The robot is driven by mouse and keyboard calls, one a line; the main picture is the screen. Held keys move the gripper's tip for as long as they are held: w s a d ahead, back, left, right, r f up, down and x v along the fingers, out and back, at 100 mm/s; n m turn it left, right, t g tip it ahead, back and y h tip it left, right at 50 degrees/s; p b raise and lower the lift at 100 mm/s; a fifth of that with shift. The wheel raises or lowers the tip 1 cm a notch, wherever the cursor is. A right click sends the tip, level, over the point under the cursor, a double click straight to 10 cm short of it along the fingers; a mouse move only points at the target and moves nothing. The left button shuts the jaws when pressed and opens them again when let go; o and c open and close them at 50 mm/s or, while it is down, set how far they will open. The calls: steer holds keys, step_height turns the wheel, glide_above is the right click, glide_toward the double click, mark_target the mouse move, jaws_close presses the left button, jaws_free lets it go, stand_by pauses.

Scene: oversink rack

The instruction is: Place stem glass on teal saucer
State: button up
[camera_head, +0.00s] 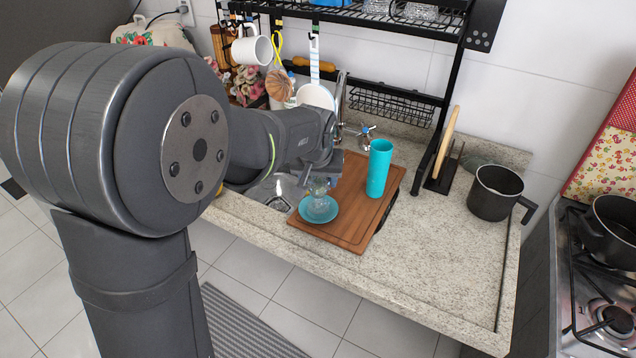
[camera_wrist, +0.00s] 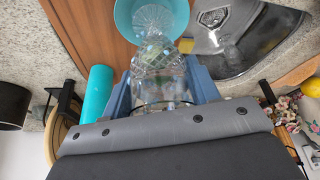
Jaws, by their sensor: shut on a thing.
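The teal saucer (camera_head: 329,212) lies on the wooden cutting board at its near left corner, beside the sink. It shows in the wrist view (camera_wrist: 179,20) at the top. The clear stem glass (camera_head: 319,188) is between the jaws of my gripper (camera_head: 324,176) and over the saucer. In the wrist view the stem glass (camera_wrist: 155,60) has its round cut-glass foot overlapping the saucer, and my gripper (camera_wrist: 160,70) has a blue-grey finger on each side of it. I cannot tell whether the foot touches the saucer.
A teal tumbler (camera_head: 380,168) stands upright on the cutting board (camera_head: 345,235), right of the saucer. The steel sink (camera_head: 270,190) is to the left. A black rack (camera_head: 445,110) rises behind.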

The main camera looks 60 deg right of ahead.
steer(key=shift+f, duration=0.85)
steer(key=o, duration=1.1)
steer(key=shift+f, duration=0.15)
steer(key=v, duration=1.2)
steer(key=shift+r, duration=0.2)
